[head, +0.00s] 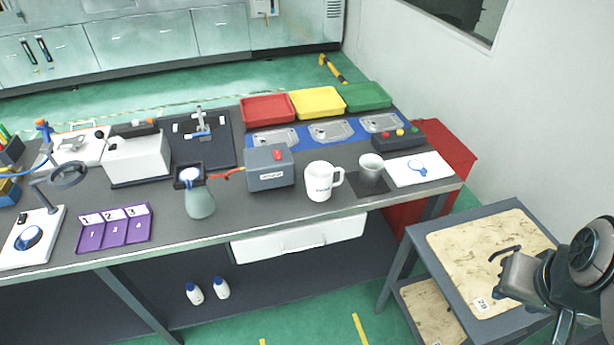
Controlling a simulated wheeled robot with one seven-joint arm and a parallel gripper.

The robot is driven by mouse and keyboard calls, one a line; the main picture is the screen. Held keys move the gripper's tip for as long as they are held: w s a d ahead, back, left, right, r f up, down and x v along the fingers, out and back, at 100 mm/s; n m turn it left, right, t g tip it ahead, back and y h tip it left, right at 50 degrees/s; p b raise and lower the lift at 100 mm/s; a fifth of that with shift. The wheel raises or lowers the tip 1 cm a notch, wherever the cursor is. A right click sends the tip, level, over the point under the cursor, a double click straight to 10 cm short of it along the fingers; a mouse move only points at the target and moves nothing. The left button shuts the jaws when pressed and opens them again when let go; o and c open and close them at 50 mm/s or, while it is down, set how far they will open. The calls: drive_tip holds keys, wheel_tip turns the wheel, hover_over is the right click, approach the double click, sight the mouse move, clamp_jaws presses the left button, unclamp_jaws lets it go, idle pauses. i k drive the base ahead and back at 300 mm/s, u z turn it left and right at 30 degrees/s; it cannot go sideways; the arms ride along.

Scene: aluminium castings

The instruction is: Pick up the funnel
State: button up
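I cannot pick out a funnel for certain. The most funnel-like shape is a pale grey-green tapered vessel (201,204) at the front edge of the long workbench, left of centre. It is wider at the bottom, and a dark square piece with a white and blue middle (189,177) shows at its top. A grey cup-shaped vessel (371,170) stands on a dark mat farther right; its inside is hard to read. My gripper (503,272) is at the lower right, over the small side table and far from both. Its dark fingers appear apart, with nothing clearly held.
The workbench (240,226) carries a white mug (320,182), a grey box (270,168), a purple numbered tray (113,231), a magnifier lamp (68,176) and coloured bins (318,103). The side table (460,240) has a speckled top. A red cabinet (446,148) stands at the bench's right end.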

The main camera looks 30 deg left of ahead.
sight(371, 166)
drive_tip(key=u, duration=0.85)
drive_tip(key=i, duration=1)
